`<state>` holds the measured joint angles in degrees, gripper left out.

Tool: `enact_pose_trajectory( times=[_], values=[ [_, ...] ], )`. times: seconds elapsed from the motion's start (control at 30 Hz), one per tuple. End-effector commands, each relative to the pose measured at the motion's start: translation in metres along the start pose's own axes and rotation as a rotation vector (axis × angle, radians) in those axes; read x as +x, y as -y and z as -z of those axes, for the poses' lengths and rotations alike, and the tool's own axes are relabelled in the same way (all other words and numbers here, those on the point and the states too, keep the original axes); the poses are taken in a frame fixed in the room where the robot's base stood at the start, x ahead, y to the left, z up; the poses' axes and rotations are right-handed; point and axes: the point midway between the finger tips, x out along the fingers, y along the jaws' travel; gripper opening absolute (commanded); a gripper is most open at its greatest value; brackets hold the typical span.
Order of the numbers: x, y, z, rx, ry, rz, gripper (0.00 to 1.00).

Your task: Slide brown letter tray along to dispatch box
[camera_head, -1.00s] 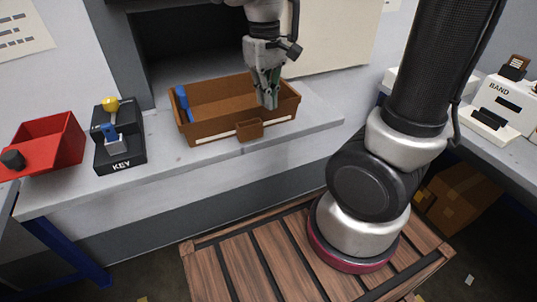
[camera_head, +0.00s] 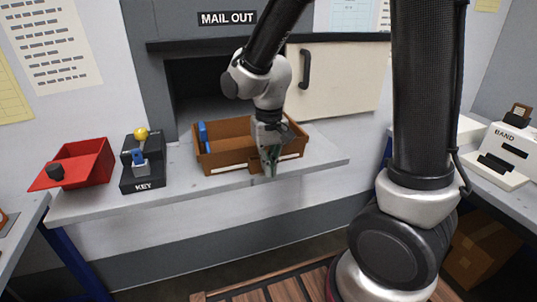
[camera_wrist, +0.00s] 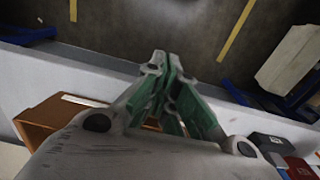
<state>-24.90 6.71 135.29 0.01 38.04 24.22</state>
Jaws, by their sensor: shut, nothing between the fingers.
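The brown letter tray (camera_head: 226,162) sits on the grey shelf in front of the dark opening under the "MAIL OUT" sign (camera_head: 227,18). A blue item stands inside its left end, and a small brown block is on its front wall. My gripper (camera_head: 270,172) is shut and empty, pointing down at the tray's front side, beside that block. I cannot tell whether it touches. In the wrist view the tray (camera_wrist: 50,115) lies left of the gripper fingers (camera_wrist: 170,65). No box labelled dispatch shows; the opening (camera_head: 190,90) is dark inside.
A black key box (camera_head: 142,172) with a yellow knob stands on the shelf left of the tray. A red tray (camera_head: 85,163) is further left. A cream sliding door (camera_head: 345,75) with a black handle is at the right. The shelf's right end (camera_head: 325,155) is clear.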

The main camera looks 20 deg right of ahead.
Motion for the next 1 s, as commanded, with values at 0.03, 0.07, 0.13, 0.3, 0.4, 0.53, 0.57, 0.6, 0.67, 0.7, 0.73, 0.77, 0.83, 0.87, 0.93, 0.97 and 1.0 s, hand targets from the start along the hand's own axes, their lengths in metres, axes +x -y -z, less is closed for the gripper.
enact_pose_trajectory(
  times=[0.03, 0.07, 0.13, 0.3, 0.4, 0.53, 0.57, 0.6, 0.67, 0.7, 0.73, 0.77, 0.83, 0.87, 0.93, 0.97, 1.0],
  values=[
    [0.012, -0.001, -0.001, 0.0, 0.006, -0.003, 0.0],
    [0.019, -0.001, -0.001, 0.0, 0.005, -0.002, 0.0],
    [0.033, 0.0, -0.001, 0.0, 0.005, -0.002, 0.0],
    [0.043, 0.0, 0.019, 0.001, -0.002, 0.001, 0.0],
    [0.043, 0.0, 0.031, 0.001, -0.001, 0.001, 0.0],
    [0.043, 0.0, 0.038, 0.0, -0.001, 0.0, 0.0],
    [0.043, 0.0, 0.039, 0.0, -0.001, 0.0, 0.0],
    [0.043, 0.0, 0.04, 0.0, 0.0, 0.0, 0.0],
    [0.043, 0.0, 0.04, -0.001, 0.0, 0.0, 0.0],
    [0.043, 0.0, 0.04, -0.001, 0.0, 0.0, 0.0],
    [0.042, 0.0, 0.04, -0.001, 0.0, 0.0, 0.0],
    [0.042, 0.0, 0.04, -0.001, 0.0, 0.0, 0.0],
    [0.042, 0.0, 0.04, -0.001, 0.0, 0.0, 0.0],
    [0.042, 0.0, 0.04, -0.001, 0.0, 0.0, 0.0],
    [0.042, 0.0, 0.042, -0.001, 0.0, 0.0, 0.0],
    [0.043, 0.0, 0.043, 0.0, 0.0, 0.0, 0.0],
    [0.043, 0.0, 0.048, 0.0, -0.001, 0.0, 0.0]
  ],
)
